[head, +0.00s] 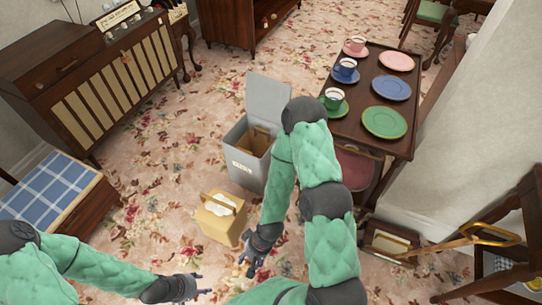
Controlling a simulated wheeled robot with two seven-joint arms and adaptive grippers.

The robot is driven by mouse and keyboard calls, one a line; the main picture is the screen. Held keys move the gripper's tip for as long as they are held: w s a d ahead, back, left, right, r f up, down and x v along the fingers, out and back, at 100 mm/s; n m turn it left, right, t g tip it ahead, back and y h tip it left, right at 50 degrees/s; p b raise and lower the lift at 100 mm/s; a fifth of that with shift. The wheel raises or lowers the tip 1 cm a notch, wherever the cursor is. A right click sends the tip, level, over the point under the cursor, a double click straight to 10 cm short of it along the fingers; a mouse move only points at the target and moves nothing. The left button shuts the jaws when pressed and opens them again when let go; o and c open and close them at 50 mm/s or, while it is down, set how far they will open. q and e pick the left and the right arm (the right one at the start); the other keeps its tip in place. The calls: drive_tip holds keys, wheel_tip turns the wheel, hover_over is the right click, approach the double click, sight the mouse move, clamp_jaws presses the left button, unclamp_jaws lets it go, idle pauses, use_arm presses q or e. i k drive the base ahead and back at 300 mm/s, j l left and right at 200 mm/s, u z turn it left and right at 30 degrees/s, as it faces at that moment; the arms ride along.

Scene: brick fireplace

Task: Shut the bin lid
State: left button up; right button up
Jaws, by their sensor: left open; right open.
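The grey bin (242,163) stands on the floral carpet near the middle of the head view. Its lid (268,100) is raised upright at the back, and something brown shows inside. My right arm covers part of the bin's right side. My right gripper (252,264) is open and empty, low in front of the bin. My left gripper (198,286) is open and empty at the bottom, further from the bin.
A small yellow container (219,220) with white contents stands just in front of the bin. A wooden table (351,118) with cups and plates stands to the right. A wooden cabinet (97,80) stands at left. Carpet left of the bin is clear.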

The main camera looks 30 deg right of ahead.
sight(266, 97)
drive_tip(key=z, duration=0.9)
drive_tip(key=i+l, duration=0.15)
drive_tip(key=i+l+u, duration=0.25)
drive_tip(key=l+u, duration=0.25)
drive_tip(key=l, duration=0.2)
drive_tip(key=i+l+u, duration=0.25)
drive_tip(key=l, duration=0.15)
drive_tip(key=k+j, duration=0.05)
drive_tip(key=k, duration=0.05)
